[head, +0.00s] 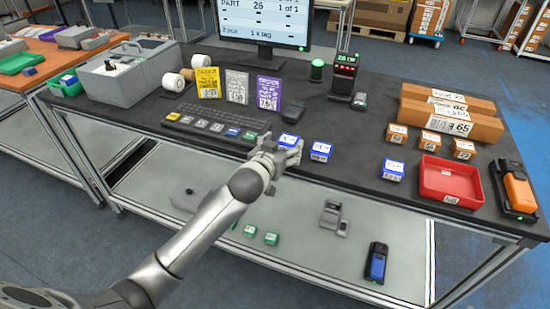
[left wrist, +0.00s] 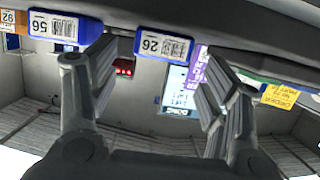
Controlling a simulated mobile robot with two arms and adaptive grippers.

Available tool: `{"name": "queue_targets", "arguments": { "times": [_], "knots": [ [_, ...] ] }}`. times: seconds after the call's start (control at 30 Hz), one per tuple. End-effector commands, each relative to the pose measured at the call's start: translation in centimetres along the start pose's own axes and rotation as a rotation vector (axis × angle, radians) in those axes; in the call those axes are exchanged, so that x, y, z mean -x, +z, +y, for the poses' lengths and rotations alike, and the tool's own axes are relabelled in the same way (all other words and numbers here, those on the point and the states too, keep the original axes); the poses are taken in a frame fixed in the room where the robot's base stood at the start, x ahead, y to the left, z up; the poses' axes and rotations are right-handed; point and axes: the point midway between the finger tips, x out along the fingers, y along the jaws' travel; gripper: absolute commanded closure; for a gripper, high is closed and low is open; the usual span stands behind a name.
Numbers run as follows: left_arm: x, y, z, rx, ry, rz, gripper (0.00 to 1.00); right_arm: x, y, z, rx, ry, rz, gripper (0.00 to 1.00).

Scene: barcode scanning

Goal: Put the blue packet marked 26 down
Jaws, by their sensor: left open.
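The blue packet marked 26 (left wrist: 162,46) shows in the left wrist view, between the spread fingers of my left gripper (left wrist: 160,85). That view is upside down, and the packet appears to rest on the dark table top, with gaps to both fingers. In the head view my left gripper (head: 280,158) is at the table's front edge, open, right by a blue and white packet (head: 290,140) that it partly covers. This looks like the same packet; its number is too small to read there. My right gripper is not in view.
A second blue packet (head: 321,151), apparently the one marked 56 (left wrist: 62,28), stands close to the right. Another blue packet (head: 392,169) and a red tray (head: 450,182) are farther right. A keyboard (head: 210,127) lies left. Black table (head: 350,135) is clear behind the packets.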

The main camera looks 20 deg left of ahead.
Motion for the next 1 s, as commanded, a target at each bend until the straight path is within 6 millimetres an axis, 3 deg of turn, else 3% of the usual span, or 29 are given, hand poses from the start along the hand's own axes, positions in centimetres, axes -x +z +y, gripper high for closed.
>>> {"name": "queue_targets", "arguments": {
  "times": [0.3,0.5,0.87,0.97,1.0],
  "knots": [
    [5.2,0.3,0.5,0.0,0.001,-0.001,0.29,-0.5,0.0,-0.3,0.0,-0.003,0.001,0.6],
    [7.2,0.2,0.5,-0.001,0.001,0.0,0.29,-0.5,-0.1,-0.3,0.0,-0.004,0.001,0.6],
    [7.7,0.3,0.5,-0.001,0.0,-0.002,0.29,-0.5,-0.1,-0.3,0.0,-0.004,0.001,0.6],
    [7.1,1.8,0.3,-0.005,-0.003,-0.027,0.29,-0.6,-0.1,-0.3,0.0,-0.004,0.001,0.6],
    [6.5,3.2,0.1,-0.01,-0.006,-0.051,0.29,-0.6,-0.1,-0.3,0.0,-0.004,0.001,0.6]
  ]
}}
